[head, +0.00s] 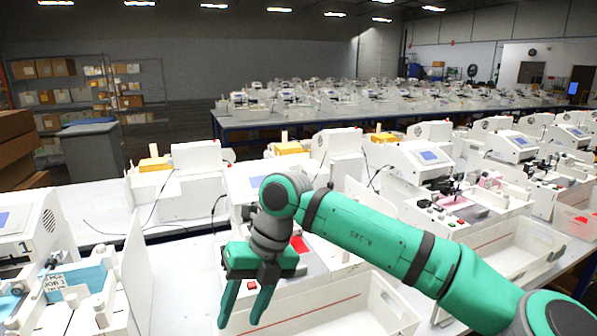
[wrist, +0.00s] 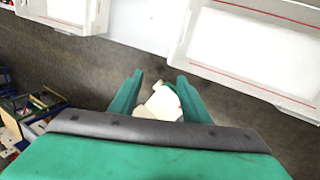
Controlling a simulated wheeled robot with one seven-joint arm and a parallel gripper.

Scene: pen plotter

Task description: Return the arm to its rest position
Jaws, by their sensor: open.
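My green arm reaches in from the lower right of the head view. My gripper (head: 238,322) hangs with its fingers pointing down, in front of a white plotter station with a red patch (head: 299,244) on its bed. In the wrist view my gripper (wrist: 159,78) has its two green fingers apart. A pale shape (wrist: 160,103) shows between and beyond the fingers, over the dark floor. I cannot tell what it is.
A white open bin (head: 372,309) stands just right of my gripper. A station with light blue sheets (head: 92,277) is at the left. More plotters line the tables behind. The wrist view shows dark floor (wrist: 235,95) below and white bin edges (wrist: 180,50) near the top.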

